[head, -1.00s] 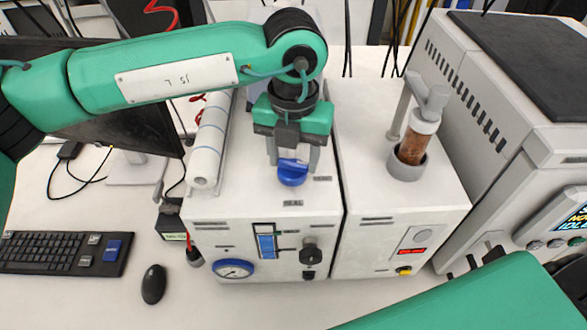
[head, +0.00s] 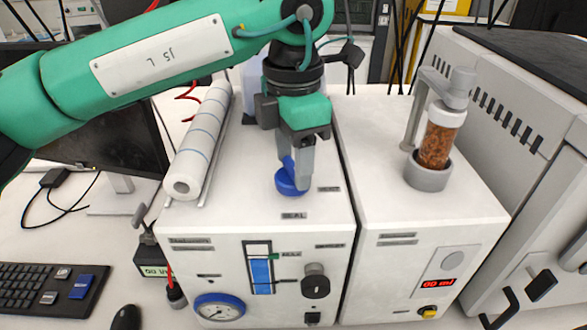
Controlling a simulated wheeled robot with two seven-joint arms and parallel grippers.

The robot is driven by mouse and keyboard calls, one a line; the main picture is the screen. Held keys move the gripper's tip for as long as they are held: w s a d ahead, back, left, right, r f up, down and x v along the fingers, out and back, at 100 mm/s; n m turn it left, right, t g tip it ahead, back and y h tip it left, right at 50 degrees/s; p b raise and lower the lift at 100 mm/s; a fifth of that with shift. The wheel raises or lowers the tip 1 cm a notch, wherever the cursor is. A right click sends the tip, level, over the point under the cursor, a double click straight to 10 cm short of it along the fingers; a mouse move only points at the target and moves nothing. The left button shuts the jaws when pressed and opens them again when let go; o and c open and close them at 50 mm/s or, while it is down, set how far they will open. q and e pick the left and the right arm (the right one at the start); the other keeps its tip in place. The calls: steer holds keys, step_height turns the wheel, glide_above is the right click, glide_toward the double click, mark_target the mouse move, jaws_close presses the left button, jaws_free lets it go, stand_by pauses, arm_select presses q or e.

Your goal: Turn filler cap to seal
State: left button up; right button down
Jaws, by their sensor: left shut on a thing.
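The blue filler cap (head: 290,186) sits on top of the white reactor unit (head: 245,214), just behind the label reading SEAL. My left gripper (head: 296,172) points down from above and is shut on the cap. Its fingers stand around the cap's raised blue grip, and the near finger hides part of it. The gripper is seen turned, with one finger in front. My right gripper is not in view.
A white roll (head: 199,140) lies left of the cap on the same unit. A jar with brown granules (head: 437,140) stands in a grey holder on the right unit. A gauge (head: 218,308) and a black knob (head: 315,285) are on the front panel.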

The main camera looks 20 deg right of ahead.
mark_target(293, 165)
arm_select(q)
steer(key=shift+m+b, duration=0.5)
steer(key=shift+m, duration=0.7)
steer(key=shift+r+m+b, duration=0.1)
steer(key=shift+m+b, duration=0.2)
steer(key=shift+m, duration=0.6)
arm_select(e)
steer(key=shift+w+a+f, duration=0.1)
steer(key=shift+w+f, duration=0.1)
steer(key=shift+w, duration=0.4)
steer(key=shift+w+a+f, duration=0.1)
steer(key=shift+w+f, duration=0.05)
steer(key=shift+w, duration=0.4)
arm_select(q)
steer(key=o, duration=1)
step_height(293, 165, up, 14)
steer(key=shift+f+b, duration=0.1)
steer(key=shift+b, duration=0.25)
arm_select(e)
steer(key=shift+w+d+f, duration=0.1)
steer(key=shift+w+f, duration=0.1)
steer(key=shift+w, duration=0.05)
